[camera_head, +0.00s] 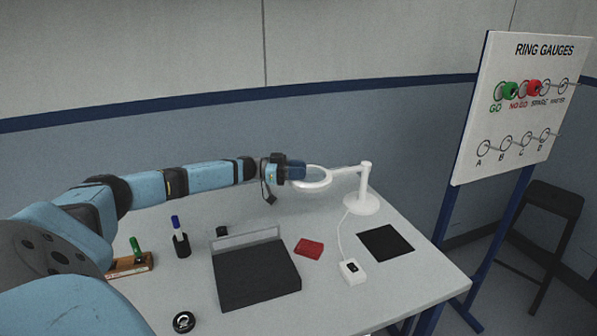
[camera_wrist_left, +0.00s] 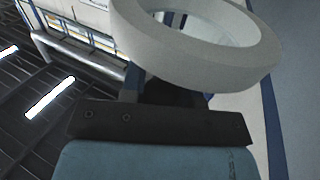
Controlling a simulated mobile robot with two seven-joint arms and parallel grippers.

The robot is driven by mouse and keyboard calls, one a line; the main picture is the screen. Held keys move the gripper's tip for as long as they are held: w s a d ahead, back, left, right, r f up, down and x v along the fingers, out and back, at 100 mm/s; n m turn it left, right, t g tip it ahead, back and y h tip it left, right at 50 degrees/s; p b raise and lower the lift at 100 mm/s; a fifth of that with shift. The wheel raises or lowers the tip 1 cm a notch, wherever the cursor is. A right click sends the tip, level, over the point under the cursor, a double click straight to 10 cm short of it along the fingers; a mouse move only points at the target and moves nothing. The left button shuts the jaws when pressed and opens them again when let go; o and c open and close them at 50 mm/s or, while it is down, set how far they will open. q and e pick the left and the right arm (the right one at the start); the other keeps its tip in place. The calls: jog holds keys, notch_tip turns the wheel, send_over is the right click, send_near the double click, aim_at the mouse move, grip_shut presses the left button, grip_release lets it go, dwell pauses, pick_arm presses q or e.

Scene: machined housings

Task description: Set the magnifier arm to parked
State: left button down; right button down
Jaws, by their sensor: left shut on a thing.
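The white magnifier arm (camera_head: 345,171) stands on a round base (camera_head: 362,205) at the back right of the table, its ring head (camera_head: 313,187) reaching left. My left gripper (camera_head: 293,171) is at the left side of the ring head and is shut on it. In the left wrist view the ring (camera_wrist_left: 200,70) fills the top, close in front of my left gripper (camera_wrist_left: 170,98). The fingertips are mostly hidden behind the ring. My right gripper is in neither view.
The table (camera_head: 330,300) holds a black case (camera_head: 255,275), a red block (camera_head: 309,248), a black mat (camera_head: 385,242), a white switch box (camera_head: 352,271) with a cable, a pen cup (camera_head: 181,245) and a round black item (camera_head: 184,322). A ring gauge board (camera_head: 520,110) stands right.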

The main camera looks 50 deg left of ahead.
pick_arm(q)
jog(key=shift+w+a+r, duration=0.1)
jog(key=shift+a+r, duration=0.05)
jog(key=c, duration=1.1)
grip_release()
jog(key=shift+o, duration=1.1)
jog(key=shift+w+f, duration=0.15)
jog(key=shift+f, duration=0.05)
jog(key=b+v, duration=0.1)
jog(key=v, duration=1.3)
